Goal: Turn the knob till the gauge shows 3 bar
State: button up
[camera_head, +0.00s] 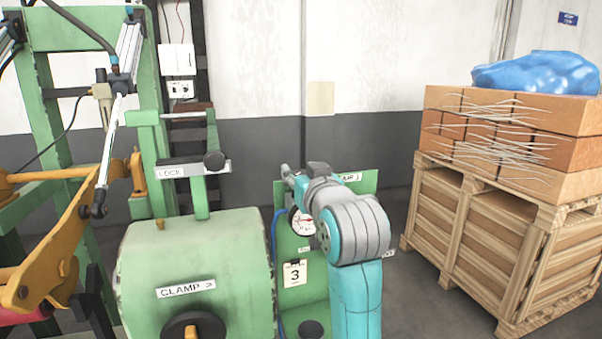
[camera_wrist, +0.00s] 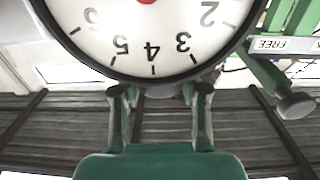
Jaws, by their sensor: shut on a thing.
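The round white gauge (camera_head: 302,222) with a dark rim stands on a green panel, partly covered by my arm in the head view. A red needle shows on it, but the reading is too small to tell. In the wrist view the gauge (camera_wrist: 150,40) fills the top, upside down, with numbers 2 to 6 in sight; only the red hub shows there, and the needle's tip is out of view. My gripper (camera_wrist: 160,92) is at the gauge's lower edge in that view, its two fingers apart and shut on the knob. The knob itself is mostly hidden.
A card marked 3 (camera_head: 295,273) hangs below the gauge. The green clamp housing (camera_head: 195,255) stands close left, with a lock lever (camera_head: 213,160) above it. A wooden crate (camera_head: 480,215) with boxes stands at the right. Floor shows between my arm and the crate.

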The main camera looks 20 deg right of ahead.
jog(key=shift+a+m+h, duration=0.1)
jog(key=shift+m+h, duration=0.2)
jog(key=shift+h, duration=0.1)
jog(key=shift+m+h, duration=0.5)
jog(key=shift+h, duration=0.3)
jog(key=m+g+h, duration=0.1)
jog(key=m+h, duration=0.1)
jog(key=h, duration=0.1)
jog(key=m+g+h, duration=0.1)
jog(key=m+h, duration=0.1)
jog(key=h, duration=0.1)
jog(key=shift+g, duration=0.3)
jog(key=m+g+h, duration=0.3)
jog(key=h, duration=0.1)
jog(key=shift+m+h, duration=0.3)
jog(key=shift+m, duration=0.1)
jog(key=shift+m+g+h, duration=0.8)
jog(key=shift+m+g, duration=0.15)
jog(key=shift+g, duration=0.4)
jog(key=shift+m+g+h, duration=0.8)
jog(key=shift+m+g, duration=0.15)
jog(key=shift+g, duration=0.4)
jog(key=o, duration=1.2)
jog(key=shift+c, duration=0.2)
